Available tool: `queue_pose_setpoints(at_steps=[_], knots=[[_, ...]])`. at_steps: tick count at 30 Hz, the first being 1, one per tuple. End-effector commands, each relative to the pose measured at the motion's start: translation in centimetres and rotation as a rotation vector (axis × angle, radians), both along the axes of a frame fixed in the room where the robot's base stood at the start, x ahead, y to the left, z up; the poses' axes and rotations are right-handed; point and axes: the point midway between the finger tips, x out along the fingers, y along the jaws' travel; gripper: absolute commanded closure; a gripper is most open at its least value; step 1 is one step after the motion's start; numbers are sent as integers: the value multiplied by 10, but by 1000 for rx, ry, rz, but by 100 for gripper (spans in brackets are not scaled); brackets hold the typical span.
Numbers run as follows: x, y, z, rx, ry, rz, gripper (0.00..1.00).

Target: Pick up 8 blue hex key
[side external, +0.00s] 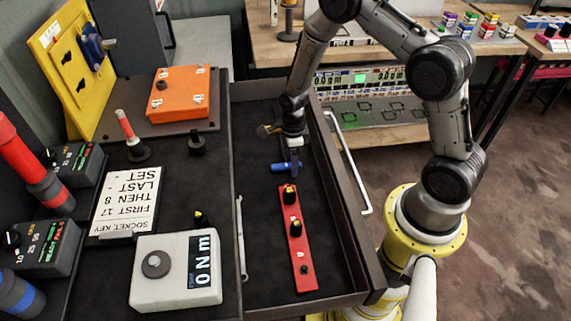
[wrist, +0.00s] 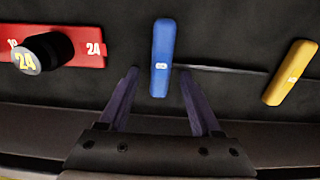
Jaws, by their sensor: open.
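The blue hex key (wrist: 162,45) lies in the open drawer; in the wrist view its handle stands lengthwise between the fingertips, with a small white mark too small to read surely. A thin dark shaft (wrist: 225,70) runs right from near it. In the side external view the blue handle (side external: 279,168) lies beside my gripper (side external: 292,161). My gripper also shows in the wrist view (wrist: 159,78), with its two purple fingers apart on either side of the handle's lower end. I see gaps between the fingers and the handle. The fingertips' height above it cannot be told.
A yellow handle (wrist: 290,73) lies to the right in the wrist view. A red socket rail (side external: 304,272) lies in the drawer (side external: 262,225); it bears a 24 socket (wrist: 44,53). The drawer's wall (side external: 345,215) stands close by. A torque meter (side external: 176,270) and card (side external: 126,199) sit left.

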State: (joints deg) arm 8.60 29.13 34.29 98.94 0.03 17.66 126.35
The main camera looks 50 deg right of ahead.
Motion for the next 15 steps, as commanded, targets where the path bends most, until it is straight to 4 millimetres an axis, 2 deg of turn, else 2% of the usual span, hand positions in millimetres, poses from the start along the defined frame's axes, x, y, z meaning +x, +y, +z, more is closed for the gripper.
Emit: queue_pose_setpoints(at_steps=[6, 8, 15], knots=[[0, 0, -1, -1, -1, 0, 35], [0, 0, -1, -1, -1, 0, 44], [0, 0, -1, 0, 0, 0, 87]])
